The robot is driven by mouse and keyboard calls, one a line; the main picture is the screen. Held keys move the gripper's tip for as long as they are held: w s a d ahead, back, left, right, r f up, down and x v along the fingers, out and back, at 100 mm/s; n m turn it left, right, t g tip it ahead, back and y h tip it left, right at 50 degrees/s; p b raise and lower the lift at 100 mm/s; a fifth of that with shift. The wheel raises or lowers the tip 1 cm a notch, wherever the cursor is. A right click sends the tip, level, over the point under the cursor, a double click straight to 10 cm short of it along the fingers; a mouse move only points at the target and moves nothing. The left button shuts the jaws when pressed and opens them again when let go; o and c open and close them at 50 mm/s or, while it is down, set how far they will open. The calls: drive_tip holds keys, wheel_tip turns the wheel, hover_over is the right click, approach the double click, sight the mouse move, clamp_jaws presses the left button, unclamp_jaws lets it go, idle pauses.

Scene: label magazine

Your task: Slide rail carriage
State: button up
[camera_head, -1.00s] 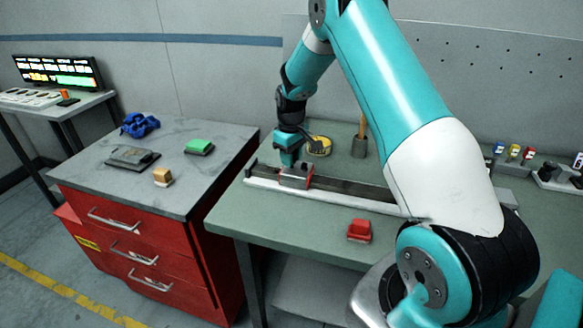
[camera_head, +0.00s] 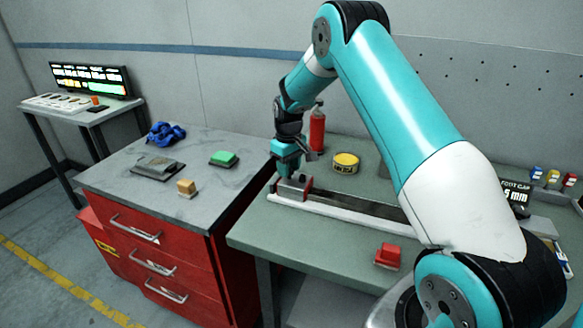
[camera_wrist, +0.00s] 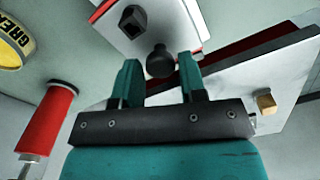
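The rail (camera_head: 345,208) runs along the green workbench, with a pale side strip and a dark top. The carriage (camera_head: 293,190), a grey block with a red side, sits near the rail's left end. My gripper (camera_head: 287,170) points down onto it. In the wrist view, the carriage (camera_wrist: 182,22) lies beyond my gripper (camera_wrist: 161,68). My arm hides the rail's right part.
A red bottle (camera_head: 317,132) and a yellow tin (camera_head: 346,163) stand behind the rail. A red block (camera_head: 388,256) lies in front. The grey-topped red cabinet (camera_head: 232,185) at left bears a green block (camera_head: 223,159), a wooden block (camera_head: 186,188) and blue item (camera_head: 166,134).

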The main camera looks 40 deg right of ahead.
drive_tip(key=shift+o, duration=1.2)
wheel_tip(320, 180, up, 17)
drive_tip(key=b, duration=0.3)
drive_tip(key=shift+r, duration=0.2)
drive_tip(key=shift+a, duration=0.1)
